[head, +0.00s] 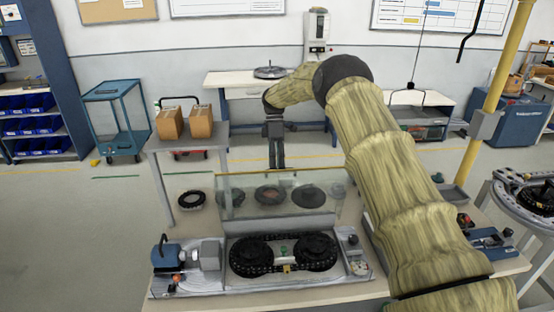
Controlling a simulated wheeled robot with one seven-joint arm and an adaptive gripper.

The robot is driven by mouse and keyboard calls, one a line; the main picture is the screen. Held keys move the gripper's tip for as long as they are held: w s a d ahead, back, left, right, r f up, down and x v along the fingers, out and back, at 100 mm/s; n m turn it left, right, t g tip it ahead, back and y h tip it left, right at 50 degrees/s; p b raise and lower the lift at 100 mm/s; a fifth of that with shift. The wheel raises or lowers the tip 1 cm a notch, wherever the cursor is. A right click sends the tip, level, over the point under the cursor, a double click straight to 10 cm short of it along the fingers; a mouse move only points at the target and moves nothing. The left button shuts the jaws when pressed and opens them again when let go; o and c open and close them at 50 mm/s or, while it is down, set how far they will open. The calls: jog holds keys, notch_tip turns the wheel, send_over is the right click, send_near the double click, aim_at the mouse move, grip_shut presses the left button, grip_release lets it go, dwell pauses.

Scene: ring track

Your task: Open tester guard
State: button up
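The tester (262,284) is a grey-based unit on the near bench, with a black chain (285,254) looped around two dark wheels. I see nothing held.
A black ring (191,199) lies left of the guard, and several round parts show through the panel. Two cardboard boxes (185,123) stand behind left. A yellow post (490,100) rises at right.

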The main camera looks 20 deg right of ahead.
jog(key=o, duration=0.4)
jog(key=shift+f, duration=0.95)
jog(key=shift+c, duration=0.2)
jog(key=shift+r, duration=0.15)
jog(key=shift+c, duration=0.7)
jog(key=shift+r, duration=0.15)
jog(key=shift+c, duration=0.3)
jog(key=v, duration=1.1)
jog(key=shift+w+r, duration=0.2)
jog(key=shift+c, duration=0.8)
jog(key=shift+r, duration=0.5)
jog(key=shift+d, duration=0.1)
